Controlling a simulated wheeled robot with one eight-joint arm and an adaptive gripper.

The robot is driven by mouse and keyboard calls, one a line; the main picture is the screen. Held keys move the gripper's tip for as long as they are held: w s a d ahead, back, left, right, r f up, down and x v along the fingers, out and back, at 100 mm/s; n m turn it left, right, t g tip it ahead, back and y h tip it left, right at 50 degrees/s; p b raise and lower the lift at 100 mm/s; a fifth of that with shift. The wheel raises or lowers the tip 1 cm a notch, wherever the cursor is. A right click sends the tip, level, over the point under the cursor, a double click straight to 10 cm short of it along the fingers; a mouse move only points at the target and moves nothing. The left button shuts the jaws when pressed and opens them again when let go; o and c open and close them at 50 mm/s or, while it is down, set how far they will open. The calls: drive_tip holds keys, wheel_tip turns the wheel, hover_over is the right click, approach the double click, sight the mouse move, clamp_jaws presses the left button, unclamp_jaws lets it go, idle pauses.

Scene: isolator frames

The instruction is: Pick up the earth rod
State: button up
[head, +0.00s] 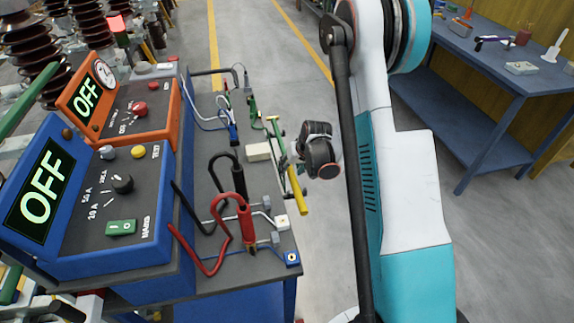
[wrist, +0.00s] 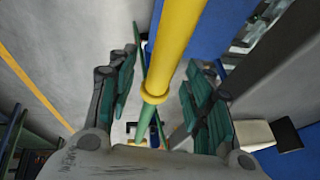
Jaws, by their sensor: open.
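The earth rod (head: 299,192) is a thin rod with a yellow length and a green length. It lies along the right edge of the bench top in the head view. In the wrist view the yellow part of the rod (wrist: 178,45), with a yellow collar, runs between my fingers and continues as green toward the palm. My gripper (wrist: 158,75) is open, with green-padded fingers on either side of the rod. I see gaps between the rod and the pads. In the head view my gripper (head: 291,164) is small and partly hidden at the bench edge.
The bench (head: 205,245) carries a blue OFF box (head: 85,215), an orange OFF box (head: 130,112), red and black cables and a pale block (head: 258,152). A blue table (head: 480,65) with tools stands at the right. Grey floor lies between them.

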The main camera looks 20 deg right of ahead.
drive_tip(key=shift+w+f, duration=0.2)
drive_tip(key=shift+f, duration=0.2)
drive_tip(key=shift+r, duration=0.1)
clamp_jaws()
